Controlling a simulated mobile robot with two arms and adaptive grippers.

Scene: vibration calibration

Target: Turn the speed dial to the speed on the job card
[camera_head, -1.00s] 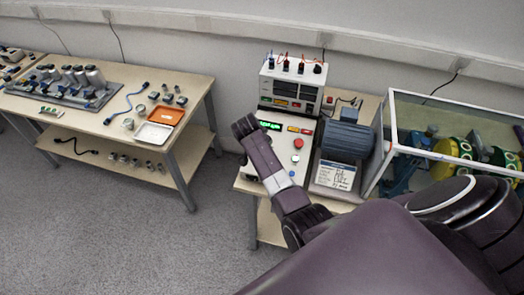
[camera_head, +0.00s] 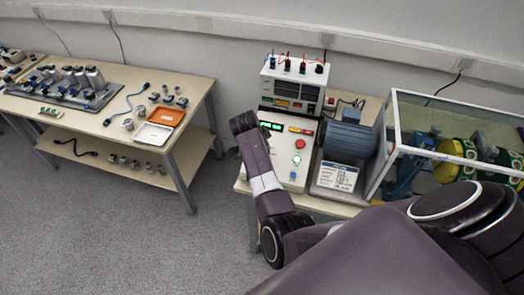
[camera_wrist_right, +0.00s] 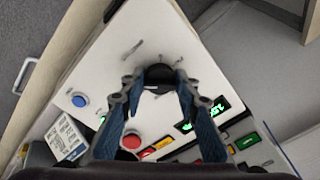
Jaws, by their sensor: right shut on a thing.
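The speed dial (camera_wrist_right: 159,74) is a black knob on the white sloping control panel (camera_wrist_right: 105,70). My right gripper (camera_wrist_right: 155,84) is shut on it, one finger on each side. In the head view my right arm reaches across the left of the panel (camera_head: 285,172) and hides the dial. A green lit display (camera_wrist_right: 207,113) is beside the dial, its digits too blurred to read; it also shows in the head view (camera_head: 271,126). The job card (camera_head: 337,177) stands in front of the motor, its writing too small to read. My left gripper is out of view.
A separate workbench (camera_head: 195,98) is at the left, with open floor between.

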